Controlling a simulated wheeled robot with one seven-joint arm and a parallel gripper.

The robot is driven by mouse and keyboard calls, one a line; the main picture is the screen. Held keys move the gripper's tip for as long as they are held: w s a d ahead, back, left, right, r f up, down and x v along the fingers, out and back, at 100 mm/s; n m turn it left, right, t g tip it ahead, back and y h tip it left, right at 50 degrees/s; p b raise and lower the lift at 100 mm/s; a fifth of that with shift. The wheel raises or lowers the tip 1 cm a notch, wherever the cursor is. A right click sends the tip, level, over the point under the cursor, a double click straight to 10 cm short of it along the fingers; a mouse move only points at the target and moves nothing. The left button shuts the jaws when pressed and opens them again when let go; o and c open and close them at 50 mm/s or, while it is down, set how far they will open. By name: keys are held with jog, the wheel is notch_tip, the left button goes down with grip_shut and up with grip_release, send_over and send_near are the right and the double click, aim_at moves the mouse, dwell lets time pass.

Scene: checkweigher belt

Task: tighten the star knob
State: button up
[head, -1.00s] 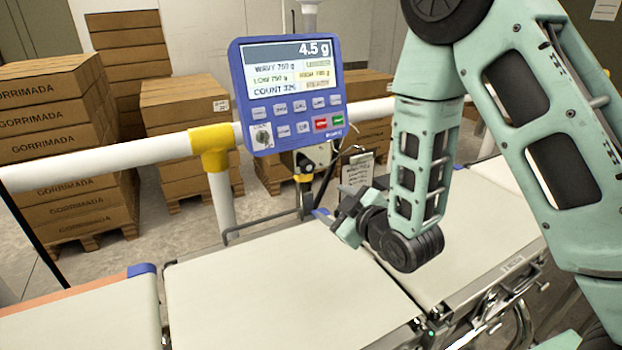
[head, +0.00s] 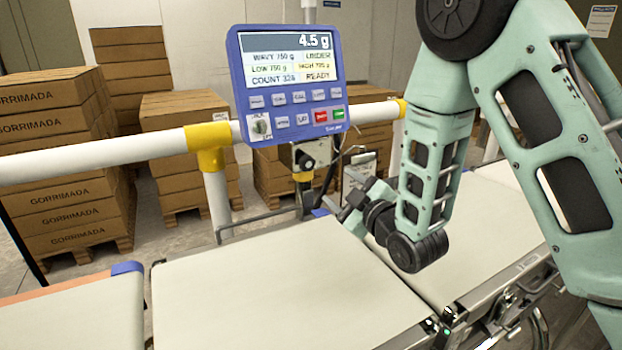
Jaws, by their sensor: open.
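A small dark round knob (head: 307,161), which looks like the star knob, sits on a grey bracket on a post below the blue display unit. It is too small to make out its lobes. My gripper (head: 345,202) is to the right of the knob and lower in the picture, over the far edge of the belt. Its jaws are open, with nothing seen between them. The gripper is apart from the knob in the picture; the exact depth between them is hard to tell.
The blue display (head: 290,82) reads 4.5 g and READY, above a white guard rail (head: 110,153) with yellow joints. A pale weigh belt (head: 280,285) lies in front and is clear. Cables and a small white label (head: 358,172) hang near my gripper. Stacked cartons (head: 60,150) stand behind.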

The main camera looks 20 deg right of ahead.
aim_at(310, 165)
jog(key=p+x, duration=0.2)
jog(key=x, duration=1.1)
jog(key=shift+w, duration=0.4)
jog(key=c, duration=1)
